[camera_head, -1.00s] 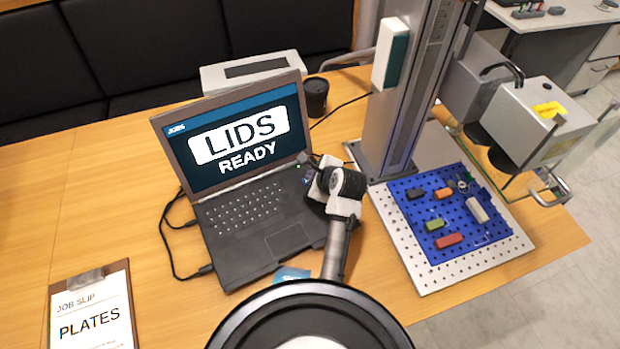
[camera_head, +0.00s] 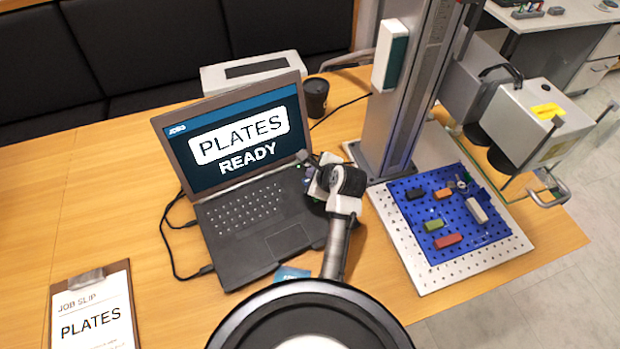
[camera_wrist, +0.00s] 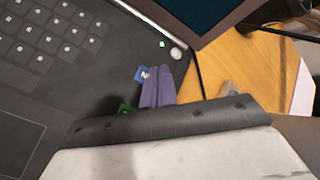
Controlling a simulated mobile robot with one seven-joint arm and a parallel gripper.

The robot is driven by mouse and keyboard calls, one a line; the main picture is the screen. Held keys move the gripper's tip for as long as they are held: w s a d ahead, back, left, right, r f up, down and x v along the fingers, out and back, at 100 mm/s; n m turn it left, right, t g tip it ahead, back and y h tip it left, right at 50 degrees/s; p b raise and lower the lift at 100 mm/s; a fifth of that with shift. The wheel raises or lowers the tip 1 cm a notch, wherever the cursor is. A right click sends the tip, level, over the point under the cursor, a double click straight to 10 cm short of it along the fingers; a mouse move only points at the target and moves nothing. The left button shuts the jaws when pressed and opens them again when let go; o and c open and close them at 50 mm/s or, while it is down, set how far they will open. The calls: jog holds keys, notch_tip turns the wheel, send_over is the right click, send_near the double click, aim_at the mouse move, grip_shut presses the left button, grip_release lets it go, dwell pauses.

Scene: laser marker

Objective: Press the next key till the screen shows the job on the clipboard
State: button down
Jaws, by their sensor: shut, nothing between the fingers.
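The laptop screen (camera_head: 240,150) reads PLATES, READY in the head view. The clipboard (camera_head: 52,325) at the lower left holds a job slip (camera_head: 95,315) that reads PLATES. My gripper (camera_wrist: 158,74) is shut and empty, its purple fingers together at the laptop's right edge. A blue key (camera_wrist: 142,73) marked with an N, partly covered, shows just left of the fingertips. A green key (camera_wrist: 125,110) shows lower, partly behind my gripper. I cannot tell whether the fingertips touch the blue key. In the head view my wrist hides most of the keys' area.
A laser marker column (camera_head: 405,100) stands right of the laptop, with a blue perforated plate (camera_head: 460,235) holding several small blocks. A dark cup (camera_head: 315,97) and a white box (camera_head: 255,72) stand behind the laptop. A cable (camera_head: 172,250) lies left of it.

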jog(key=shift+r, duration=2.55)
jog(key=shift+f, duration=0.1)
